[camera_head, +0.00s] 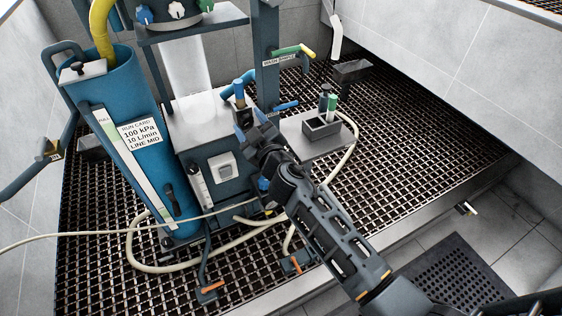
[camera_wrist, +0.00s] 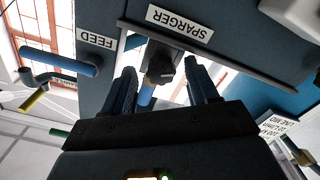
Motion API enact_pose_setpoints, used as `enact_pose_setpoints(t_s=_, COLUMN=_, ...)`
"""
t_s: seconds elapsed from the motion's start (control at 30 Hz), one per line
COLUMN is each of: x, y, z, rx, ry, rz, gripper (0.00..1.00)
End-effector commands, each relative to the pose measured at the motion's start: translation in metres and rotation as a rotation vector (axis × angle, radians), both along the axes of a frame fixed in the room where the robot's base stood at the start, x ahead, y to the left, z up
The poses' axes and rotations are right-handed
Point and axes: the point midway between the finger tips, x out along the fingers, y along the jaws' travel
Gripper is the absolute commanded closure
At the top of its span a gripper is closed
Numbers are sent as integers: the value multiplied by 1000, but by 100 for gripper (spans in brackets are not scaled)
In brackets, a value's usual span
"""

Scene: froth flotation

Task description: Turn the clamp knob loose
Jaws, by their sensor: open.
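My gripper (camera_head: 252,122) reaches up to the right side of the white block under the clear column in the head view. In the wrist view my gripper (camera_wrist: 161,88) is open, with one dark-blue finger on each side of a dark knob-like piece (camera_wrist: 160,62). This piece sits below the SPARGER label (camera_wrist: 180,23), with a blue part under it. It looks like the clamp knob, but I cannot be sure. A small gap appears on its right; contact on the left is unclear.
A blue tank (camera_head: 125,135) with a run card stands at left. A FEED label (camera_wrist: 97,39) and blue pipe (camera_wrist: 55,62) lie beside the fingers. A grey caddy (camera_head: 320,128) stands right of my arm.

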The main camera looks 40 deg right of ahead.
Motion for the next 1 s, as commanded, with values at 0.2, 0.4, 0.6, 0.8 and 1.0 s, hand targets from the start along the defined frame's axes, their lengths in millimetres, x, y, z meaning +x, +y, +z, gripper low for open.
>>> enact_pose_setpoints(t_s=0.2, x=0, y=0, z=1, rx=170, ry=-54, rz=0, gripper=41)
enact_pose_setpoints(t_s=0.4, x=0, y=0, z=1, rx=340, ry=-107, rz=0, gripper=41)
enact_pose_setpoints(t_s=0.6, x=-35, y=11, z=-3, rx=348, ry=-107, rz=0, gripper=41)
enact_pose_setpoints(t_s=0.8, x=-70, y=22, z=-3, rx=346, ry=-108, rz=0, gripper=41)
enact_pose_setpoints(t_s=1.0, x=-89, y=47, z=-1, rx=496, ry=-113, rz=62, gripper=41)
